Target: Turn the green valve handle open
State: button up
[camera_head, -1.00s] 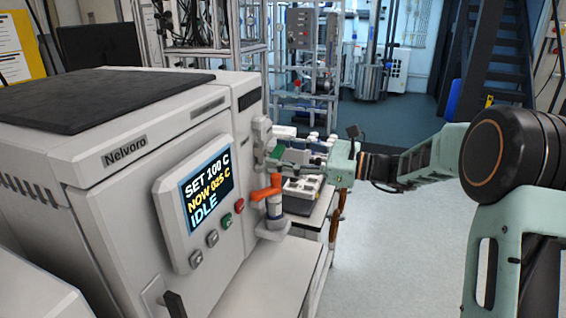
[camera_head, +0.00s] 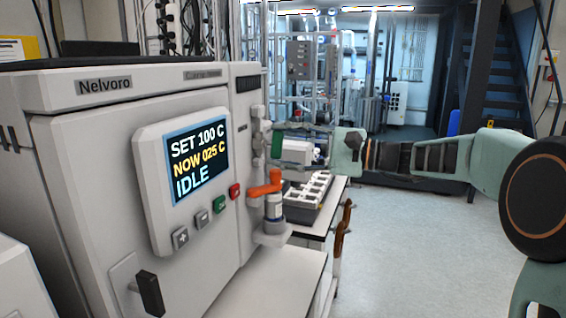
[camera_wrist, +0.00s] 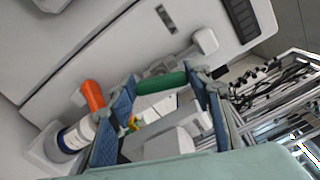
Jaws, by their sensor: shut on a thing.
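The green valve handle (camera_head: 277,145) is on the right side of the white reactor cabinet, by grey pipe fittings. It is small and looks roughly upright in the head view. In the wrist view the green handle (camera_wrist: 160,83) lies across the space between my two fingers. My gripper (camera_wrist: 163,84) is shut on it, with one blue-padded finger at each end of the green bar. In the head view my gripper (camera_head: 290,148) reaches in from the right and its fingers partly hide the handle.
The cabinet screen (camera_head: 197,160) reads SET 100 C, NOW 025 C, IDLE. A bench with a white rack (camera_head: 309,190) stands behind. Floor at right is clear.

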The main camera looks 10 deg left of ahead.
jog(key=n+b, duration=0.2)
jog(key=b, duration=0.1)
jog(key=shift+f+n, duration=0.3)
jog(key=shift+n, duration=0.1)
jog(key=shift+r+n+b, duration=0.1)
jog(key=shift+n+b, duration=0.4)
jog(key=shift+b, duration=0.05)
jog(key=o, duration=1.2)
jog(key=shift+r, duration=0.1)
jog(key=shift+c, duration=0.2)
jog(key=s+d, duration=0.1)
jog(key=d, duration=1.1)
jog(key=shift+s, duration=0.35)
